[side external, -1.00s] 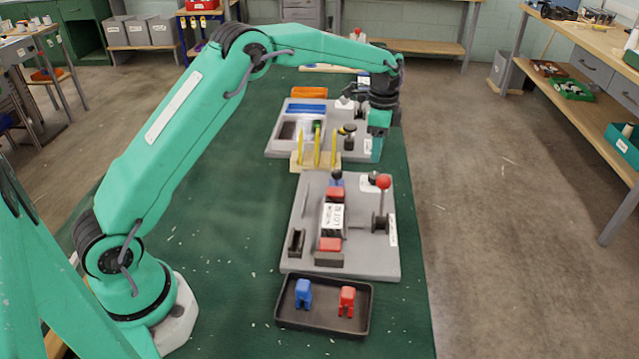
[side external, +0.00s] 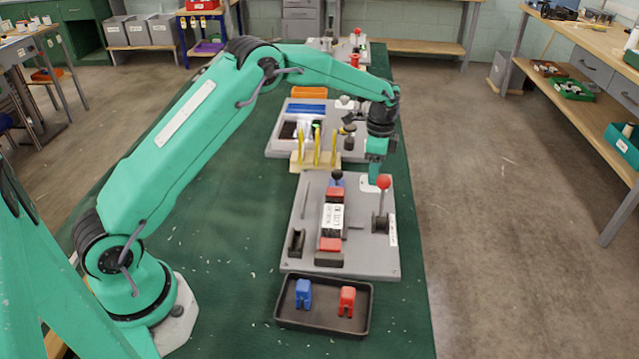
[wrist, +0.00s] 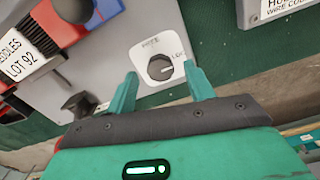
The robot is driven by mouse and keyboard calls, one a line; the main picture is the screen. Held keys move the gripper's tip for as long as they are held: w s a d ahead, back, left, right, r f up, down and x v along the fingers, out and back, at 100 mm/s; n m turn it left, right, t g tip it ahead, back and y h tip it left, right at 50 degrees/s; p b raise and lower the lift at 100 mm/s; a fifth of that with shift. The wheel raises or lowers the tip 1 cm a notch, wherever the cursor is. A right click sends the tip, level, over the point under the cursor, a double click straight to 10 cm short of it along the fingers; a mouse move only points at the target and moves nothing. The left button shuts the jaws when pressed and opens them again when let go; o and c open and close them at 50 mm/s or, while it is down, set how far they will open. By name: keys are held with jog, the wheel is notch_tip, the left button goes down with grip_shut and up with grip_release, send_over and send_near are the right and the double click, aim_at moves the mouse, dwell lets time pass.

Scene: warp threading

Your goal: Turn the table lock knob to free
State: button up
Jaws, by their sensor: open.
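The lock knob (wrist: 159,67) is a round black knob with a pale mark at its right side. It sits on a white plate (wrist: 143,56) with small lettering above and to the right, too small to read surely. My gripper (wrist: 162,78) is open, its two green fingers pointing at the plate on either side of the knob. Nothing is between the fingertips except the view of the knob; I cannot tell whether they touch it. In the side view my gripper (side external: 374,180) is low over the far right corner of the grey board (side external: 370,262) and hides the knob.
A red ball lever (side external: 384,182) stands close in front of my gripper. Blue and red blocks with a label (side external: 333,217) sit on the board. A black tray (side external: 323,323) is nearest. A wooden rack with yellow posts (side external: 316,160) stands behind, left of my gripper.

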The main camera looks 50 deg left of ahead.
jog(key=shift+f, duration=0.55)
jog(key=c, duration=1)
